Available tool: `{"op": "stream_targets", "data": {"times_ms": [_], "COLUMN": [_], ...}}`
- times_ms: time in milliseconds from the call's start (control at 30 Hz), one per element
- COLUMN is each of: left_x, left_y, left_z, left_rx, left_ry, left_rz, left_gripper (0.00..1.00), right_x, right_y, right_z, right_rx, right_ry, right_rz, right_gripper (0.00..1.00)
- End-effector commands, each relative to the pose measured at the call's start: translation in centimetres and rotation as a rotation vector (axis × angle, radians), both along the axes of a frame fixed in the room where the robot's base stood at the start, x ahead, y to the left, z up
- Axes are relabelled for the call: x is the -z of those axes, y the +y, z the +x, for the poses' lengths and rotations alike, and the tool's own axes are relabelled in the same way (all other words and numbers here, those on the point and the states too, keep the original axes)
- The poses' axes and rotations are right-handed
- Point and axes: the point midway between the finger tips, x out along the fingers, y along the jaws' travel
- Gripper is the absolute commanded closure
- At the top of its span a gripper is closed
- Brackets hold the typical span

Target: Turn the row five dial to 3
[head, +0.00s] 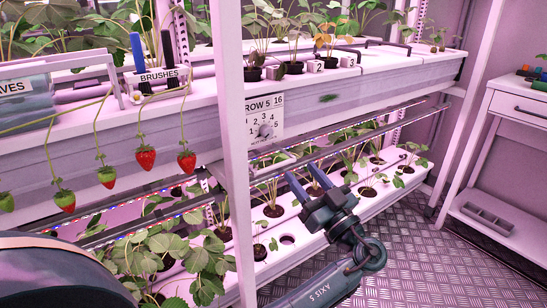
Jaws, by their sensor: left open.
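The row five dial (265,131) is a small grey knob on a white panel (276,102) marked "ROW 5 16". The panel is fixed to the front of the upper planting trough, just right of a white post. Numbers 1 to 5 stand around the knob; which one it points at is too small to tell. My left gripper (303,177) is below and to the right of the panel, in front of the lower trough. Its two blue-tipped fingers are apart, point up and to the left, and hold nothing. My right gripper is not in view.
A white upright post (231,130) stands close left of the panel. Strawberries (145,158) hang at the left. A brush holder (158,76) sits on the upper trough (350,95). A white cabinet (515,115) stands at right; the metal floor between is clear.

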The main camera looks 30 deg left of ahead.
Motion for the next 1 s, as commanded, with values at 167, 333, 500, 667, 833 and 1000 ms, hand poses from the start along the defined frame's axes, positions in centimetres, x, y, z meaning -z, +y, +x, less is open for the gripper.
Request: {"op": "stream_targets", "data": {"times_ms": [167,333,500,667,833,1000], "left_x": [1.0,-0.1,-1.5,-2.7,-3.6,-4.0], "left_y": [0.3,2.2,5.2,8.0,10.1,11.1], "left_z": [0.1,0.8,2.1,3.3,4.2,4.6], "left_rx": [-0.001,-0.003,-0.003,-0.002,-0.001,0.0], "left_ry": [-0.002,-0.002,-0.002,-0.001,-0.001,-0.001], "left_rz": [0.0,0.001,0.002,0.002,0.002,0.001], "left_gripper": [0.53,0.53,0.53,0.53,0.53,0.53], "right_x": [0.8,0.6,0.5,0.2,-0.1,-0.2], "right_y": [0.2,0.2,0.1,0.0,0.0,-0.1], "right_z": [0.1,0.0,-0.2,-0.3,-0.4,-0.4], "right_rx": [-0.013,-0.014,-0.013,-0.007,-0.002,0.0], "right_ry": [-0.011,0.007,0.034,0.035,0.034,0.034], "right_rz": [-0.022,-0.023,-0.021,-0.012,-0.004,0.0], "right_gripper": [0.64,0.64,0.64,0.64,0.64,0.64]}}
